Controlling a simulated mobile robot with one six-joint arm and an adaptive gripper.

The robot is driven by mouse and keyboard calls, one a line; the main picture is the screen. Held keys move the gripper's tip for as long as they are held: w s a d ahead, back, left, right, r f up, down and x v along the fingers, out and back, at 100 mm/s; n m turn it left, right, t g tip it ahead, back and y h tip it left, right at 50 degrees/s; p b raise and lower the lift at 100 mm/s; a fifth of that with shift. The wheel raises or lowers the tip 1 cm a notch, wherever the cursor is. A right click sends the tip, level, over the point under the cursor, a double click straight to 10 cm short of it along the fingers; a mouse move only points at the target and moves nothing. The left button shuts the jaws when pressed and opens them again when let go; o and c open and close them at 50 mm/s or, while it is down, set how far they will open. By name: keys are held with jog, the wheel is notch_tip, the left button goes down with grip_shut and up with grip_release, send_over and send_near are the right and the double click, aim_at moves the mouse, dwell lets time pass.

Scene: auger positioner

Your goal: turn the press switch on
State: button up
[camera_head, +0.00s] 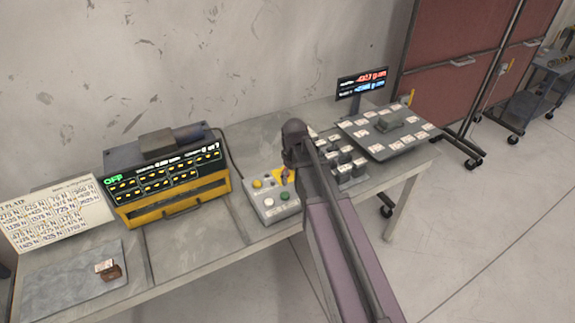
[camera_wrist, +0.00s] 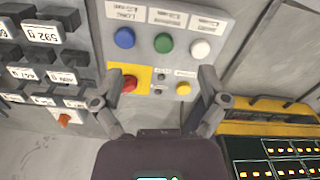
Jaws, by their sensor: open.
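The control box (camera_head: 268,207) stands on the bench, left of my gripper (camera_head: 288,165) in the head view. In the wrist view the control box (camera_wrist: 217,48) has blue, green and white buttons in a row. Below them, a red switch knob (camera_wrist: 128,84) sits on a yellow plate (camera_wrist: 144,74), with small dark controls and a yellow button (camera_wrist: 183,88) to its right. Labels are too small to read, so I cannot tell which is the press switch. My gripper (camera_wrist: 162,80) is open and empty; its left finger overlaps the plate's edge, near the red knob.
A black and yellow display unit (camera_head: 168,175) reads OFF, left of the box. Labelled weights (camera_head: 350,165) and a card-covered plate (camera_head: 395,143) stand to the right, with a small display (camera_head: 361,84) behind. The bench front (camera_head: 190,250) is clear.

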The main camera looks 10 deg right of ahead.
jog(key=w+r+n+p, duration=0.2)
jog(key=w+n, duration=0.4)
jog(key=w, duration=0.9)
jog(key=shift+r+n+p, duration=0.3)
jog(key=shift+r+p, duration=0.05)
jog(key=shift+r, duration=0.35)
jog(key=shift+w+f, duration=0.1)
jog(key=shift+f, duration=0.1)
notch_tip(320, 180, down, 13)
jog(key=b, duration=1.3)
jog(key=shift+f+b, duration=0.2)
jog(key=shift+b, duration=0.2)
